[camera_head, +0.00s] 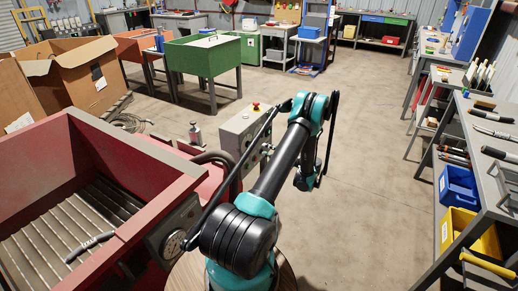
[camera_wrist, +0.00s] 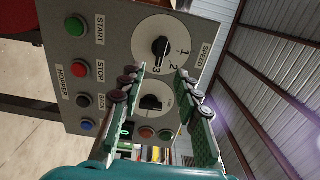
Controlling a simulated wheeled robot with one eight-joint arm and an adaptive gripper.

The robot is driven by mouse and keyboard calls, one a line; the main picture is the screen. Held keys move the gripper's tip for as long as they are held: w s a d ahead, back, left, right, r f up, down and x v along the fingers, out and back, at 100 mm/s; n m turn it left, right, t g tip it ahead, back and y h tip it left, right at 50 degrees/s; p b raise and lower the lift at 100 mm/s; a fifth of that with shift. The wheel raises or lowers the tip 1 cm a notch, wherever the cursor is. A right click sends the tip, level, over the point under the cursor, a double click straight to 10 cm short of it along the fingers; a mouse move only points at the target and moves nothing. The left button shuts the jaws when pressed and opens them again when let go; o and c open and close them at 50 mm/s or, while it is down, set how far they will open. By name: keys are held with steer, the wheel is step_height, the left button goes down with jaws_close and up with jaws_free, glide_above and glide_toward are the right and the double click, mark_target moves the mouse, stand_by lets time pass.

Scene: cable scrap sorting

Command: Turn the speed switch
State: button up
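The speed switch (camera_wrist: 160,46) is a black knob on a white round dial marked 1, 2, 3, beside the word SPEED on a grey control panel (camera_wrist: 115,55) in the wrist view. Its pointer appears to be near the 3. My gripper (camera_wrist: 162,71) is open, its two teal fingers apart in front of the panel. Nothing shows between the fingertips except the panel; the knob appears just beyond them. A second black knob (camera_wrist: 151,102) on a lower dial shows between the fingers. In the head view the control box (camera_head: 237,131) stands behind my arm, which partly hides it.
Green, red, black and blue buttons line the panel's left side, including a START button (camera_wrist: 75,26) and a STOP button (camera_wrist: 78,64). A red machine (camera_head: 150,210) with a slatted bed stands left. A workbench (camera_head: 475,165) runs along the right. The middle floor is clear.

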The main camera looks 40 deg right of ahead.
steer(key=v, duration=0.4)
stand_by(0.6)
